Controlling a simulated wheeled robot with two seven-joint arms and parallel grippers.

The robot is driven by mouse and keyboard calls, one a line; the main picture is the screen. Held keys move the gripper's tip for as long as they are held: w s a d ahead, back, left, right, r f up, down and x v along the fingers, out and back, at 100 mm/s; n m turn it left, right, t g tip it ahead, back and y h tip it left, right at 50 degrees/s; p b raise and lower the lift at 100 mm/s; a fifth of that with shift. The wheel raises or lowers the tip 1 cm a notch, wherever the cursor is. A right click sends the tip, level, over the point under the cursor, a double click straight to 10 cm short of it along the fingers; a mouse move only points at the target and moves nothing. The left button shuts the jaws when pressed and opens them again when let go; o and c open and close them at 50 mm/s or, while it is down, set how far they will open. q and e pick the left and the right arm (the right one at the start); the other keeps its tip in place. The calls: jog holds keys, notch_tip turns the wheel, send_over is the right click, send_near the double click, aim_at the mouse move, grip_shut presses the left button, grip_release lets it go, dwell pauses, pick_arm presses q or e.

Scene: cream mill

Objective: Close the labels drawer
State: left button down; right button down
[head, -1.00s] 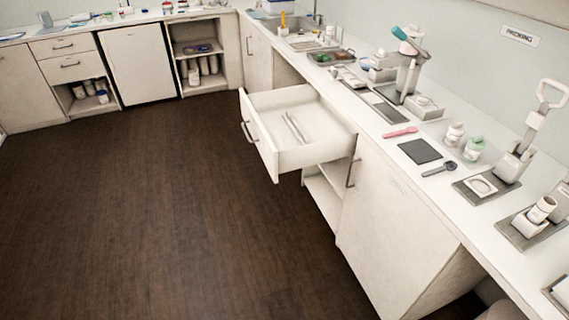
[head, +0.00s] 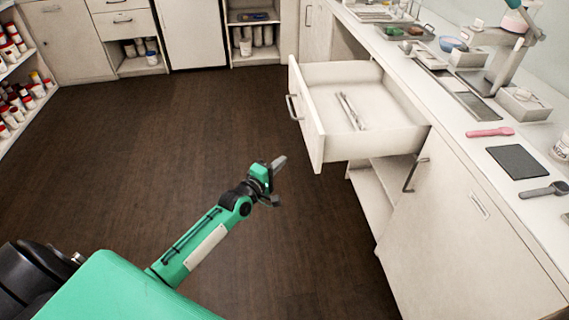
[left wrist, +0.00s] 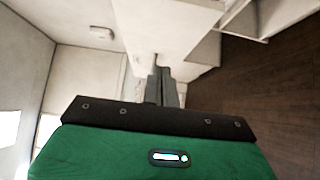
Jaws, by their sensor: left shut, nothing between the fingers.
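The open drawer (head: 315,137) is white and sticks out from the right-hand counter, with its front panel and bar handle (head: 293,107) facing left. A pair of pale, thin utensils (head: 351,110) lies inside. No label on the drawer is readable, so I cannot tell from lettering that it is the labels drawer. My left gripper (head: 276,170) is on a green arm, in front of the drawer and lower left of its front panel, apart from it. Its fingers (left wrist: 161,76) show shut and empty in the left wrist view, before pale cabinet surfaces. My right gripper is out of view.
The counter (head: 450,110) holds a pink spatula (head: 490,132), a dark mat (head: 517,161) and a dark scoop (head: 543,190). An open shelf (head: 375,200) lies below the drawer. The dark floor (head: 180,130) left of the drawer is clear. Shelves of jars (head: 15,105) stand far left.

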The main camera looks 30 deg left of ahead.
pick_arm(q)
send_near(313, 143)
jog(key=w+a, duration=0.3)
jog(key=w, duration=0.1)
jog(key=w+d, duration=0.1)
jog(key=d, duration=0.2)
jog(key=shift+w+f, duration=0.25)
jog(key=shift+w, duration=0.15)
jog(key=shift+w+d, duration=0.25)
jog(key=shift+d, duration=0.1)
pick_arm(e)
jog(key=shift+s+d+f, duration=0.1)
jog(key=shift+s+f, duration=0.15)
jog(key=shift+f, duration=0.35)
